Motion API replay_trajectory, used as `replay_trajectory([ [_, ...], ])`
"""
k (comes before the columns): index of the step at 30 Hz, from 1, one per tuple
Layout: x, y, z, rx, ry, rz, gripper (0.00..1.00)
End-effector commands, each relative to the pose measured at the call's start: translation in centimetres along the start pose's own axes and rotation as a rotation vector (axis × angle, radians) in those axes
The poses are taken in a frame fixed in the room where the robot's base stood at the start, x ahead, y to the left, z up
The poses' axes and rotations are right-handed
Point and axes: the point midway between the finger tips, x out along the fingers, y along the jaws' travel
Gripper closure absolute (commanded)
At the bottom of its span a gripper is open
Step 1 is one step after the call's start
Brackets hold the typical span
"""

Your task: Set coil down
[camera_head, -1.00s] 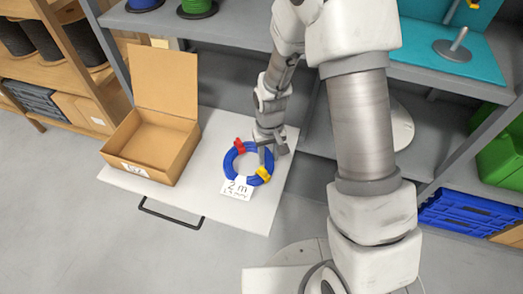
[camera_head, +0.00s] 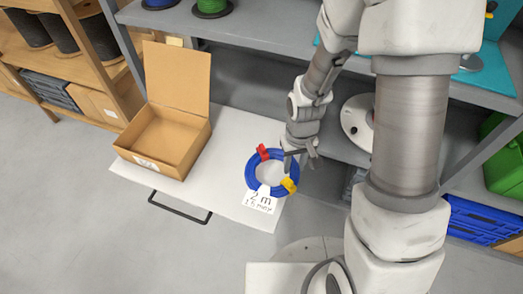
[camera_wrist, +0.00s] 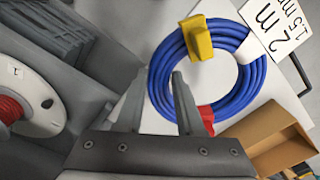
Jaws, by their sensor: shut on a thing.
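The coil is a ring of blue cable (camera_head: 251,177) with a red clip (camera_head: 262,152), a yellow clip (camera_head: 289,185) and a white tag reading "2 m" (camera_head: 262,201). It lies flat over the right part of a white pull-out board (camera_head: 228,130); I cannot tell whether it touches the board. My gripper (camera_head: 300,163) is at the coil's right rim, pointing down. In the wrist view, the fingers (camera_wrist: 158,78) are on either side of the blue strands (camera_wrist: 166,62), shut on the coil near the red clip (camera_wrist: 206,117).
An open, empty-looking cardboard box (camera_head: 165,140) stands on the board's left part, with bare board between it and the coil. A black handle (camera_head: 180,208) is at the board's front. Grey shelving (camera_head: 250,42) is behind. A red cable reel (camera_wrist: 35,100) shows beside my gripper.

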Motion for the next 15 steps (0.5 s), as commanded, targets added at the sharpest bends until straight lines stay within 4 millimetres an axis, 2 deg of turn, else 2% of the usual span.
replay_trajectory([
  [6, -1.7, 1.4, -1.1, 0.057, -0.002, -0.003, 1.00],
  [15, -2.8, 4.5, -2.5, 0.168, -0.002, -0.003, 1.00],
])
